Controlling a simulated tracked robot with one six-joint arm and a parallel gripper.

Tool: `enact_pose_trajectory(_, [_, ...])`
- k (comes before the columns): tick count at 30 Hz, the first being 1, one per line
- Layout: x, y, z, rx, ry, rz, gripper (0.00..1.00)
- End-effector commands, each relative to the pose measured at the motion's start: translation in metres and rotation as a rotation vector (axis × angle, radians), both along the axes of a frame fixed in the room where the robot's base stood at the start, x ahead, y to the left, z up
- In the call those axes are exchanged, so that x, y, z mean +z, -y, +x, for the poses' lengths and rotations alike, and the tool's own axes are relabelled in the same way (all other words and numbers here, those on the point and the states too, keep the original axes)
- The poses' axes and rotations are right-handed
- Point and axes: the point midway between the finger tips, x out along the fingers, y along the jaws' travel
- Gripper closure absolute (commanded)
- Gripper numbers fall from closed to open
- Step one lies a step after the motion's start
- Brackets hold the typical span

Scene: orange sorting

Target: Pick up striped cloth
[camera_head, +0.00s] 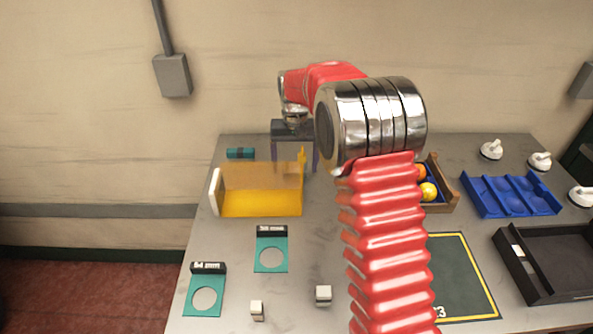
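A small teal roll with dark bands (240,153) lies at the back left of the table; it is the only thing in view that looks like a striped cloth, though it is too small to be sure. My gripper (296,158) points down over the back of the table, to the right of the roll and apart from it. Its two dark fingers stand apart with no object seen between them. The left finger's lower part is hidden behind the yellow bin, and my red arm covers the middle right.
A yellow bin (262,204) with a see-through upper part stands in front of my gripper. Teal ring gauges (272,241) and small white blocks (323,294) lie nearer. At right are a wooden crate with oranges (441,193), a blue tray (512,194) and a black tray (547,267).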

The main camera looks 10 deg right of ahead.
Motion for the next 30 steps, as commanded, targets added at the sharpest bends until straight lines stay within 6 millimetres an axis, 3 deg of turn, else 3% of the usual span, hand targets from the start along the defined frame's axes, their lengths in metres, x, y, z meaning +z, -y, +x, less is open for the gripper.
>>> enact_pose_trajectory(11, [0.0004,-0.0004,0.0001,0.001,0.000,0.000,0.20])
enact_pose_trajectory(30, [0.0005,-0.0006,0.0001,0.001,0.000,0.000,0.64])
